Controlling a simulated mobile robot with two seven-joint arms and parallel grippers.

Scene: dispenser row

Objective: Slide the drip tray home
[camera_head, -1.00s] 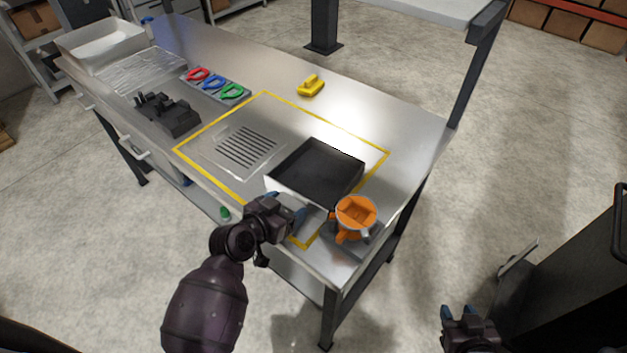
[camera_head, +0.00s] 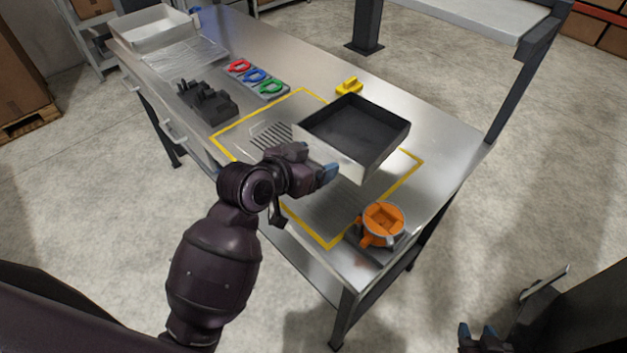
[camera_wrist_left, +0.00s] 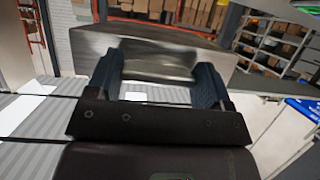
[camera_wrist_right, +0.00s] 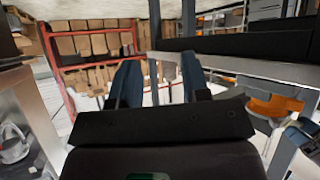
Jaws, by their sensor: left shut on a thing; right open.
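The drip tray (camera_head: 352,132) is an open square box, dark inside with bright metal walls. It looks raised off the bench, tilted, over the yellow outlined area. My left gripper (camera_head: 328,174) is shut on its near wall; the left wrist view shows the metal tray (camera_wrist_left: 150,58) between the fingers. The slotted drain plate (camera_head: 270,138) lies in the outline at the tray's left, partly covered by tray and arm. My right gripper (camera_head: 477,336) is open and empty, low at the right, away from the bench; it also shows in the right wrist view (camera_wrist_right: 156,80).
An orange-and-grey device (camera_head: 382,222) stands at the bench's near right corner. A yellow object (camera_head: 349,86) sits behind the tray. Red, blue and green rings (camera_head: 256,76), a black fixture (camera_head: 207,99) and a white bin (camera_head: 153,28) are further left. A post rises at the right edge.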

